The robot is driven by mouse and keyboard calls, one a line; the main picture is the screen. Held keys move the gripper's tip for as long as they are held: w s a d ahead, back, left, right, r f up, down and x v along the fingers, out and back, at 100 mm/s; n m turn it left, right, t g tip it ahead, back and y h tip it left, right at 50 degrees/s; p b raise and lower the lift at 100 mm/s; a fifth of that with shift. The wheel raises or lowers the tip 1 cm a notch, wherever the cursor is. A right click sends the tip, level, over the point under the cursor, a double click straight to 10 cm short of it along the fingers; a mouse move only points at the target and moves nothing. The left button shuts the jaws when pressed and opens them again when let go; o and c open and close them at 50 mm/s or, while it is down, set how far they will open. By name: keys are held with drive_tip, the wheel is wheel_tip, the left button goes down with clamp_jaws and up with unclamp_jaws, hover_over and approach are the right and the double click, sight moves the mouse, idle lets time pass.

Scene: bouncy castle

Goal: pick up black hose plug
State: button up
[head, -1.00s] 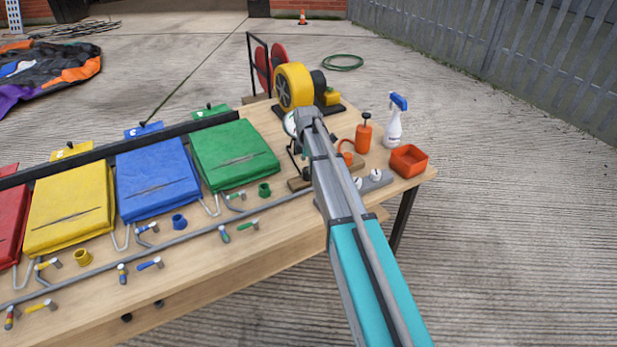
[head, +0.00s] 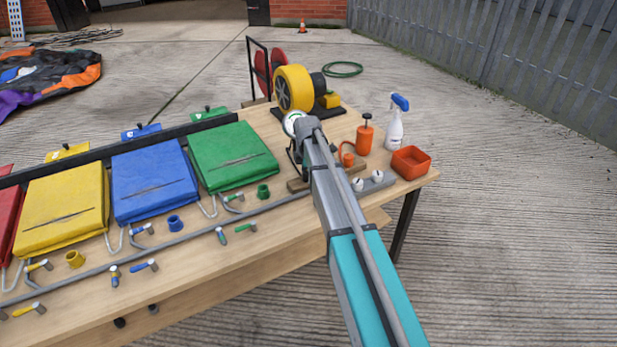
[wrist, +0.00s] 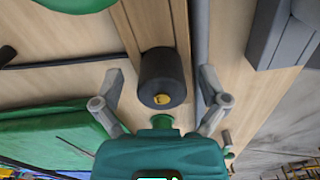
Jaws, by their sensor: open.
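The black hose plug (wrist: 163,78), a short dark cylinder with a small yellow centre, shows in the wrist view at the end of a wooden strip (wrist: 155,20). My gripper (wrist: 161,84) is open. Its two fingers stand on either side of the plug, with a gap on both sides. I cannot tell how far above or around it the fingertips are. In the head view, my gripper (head: 297,158) is partly hidden by my arm over the right part of the workbench, and I cannot make out the plug there.
A green collar (head: 263,191) lies left of my gripper. Green (head: 232,158), blue (head: 153,178) and yellow (head: 62,210) folded bags line the bench (head: 290,225).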

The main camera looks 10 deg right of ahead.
drive_tip(key=c, duration=1.2)
drive_tip(key=shift+r, duration=0.15)
wheel_tip(320, 180, up, 3)
drive_tip(key=p, duration=0.3)
drive_tip(key=shift+s+a+r+p, duration=0.1)
drive_tip(key=shift+s+r+p, duration=1.55)
drive_tip(key=shift+s, duration=0.7)
drive_tip(key=shift+s+a+r+p, duration=0.1)
drive_tip(key=shift+s+r+p, duration=1.55)
drive_tip(key=shift+s, duration=0.65)
drive_tip(key=shift+s+r+p, duration=1.55)
drive_tip(key=shift+s+p, duration=0.15)
drive_tip(key=shift+s, duration=0.65)
drive_tip(key=shift+d, duration=0.1)
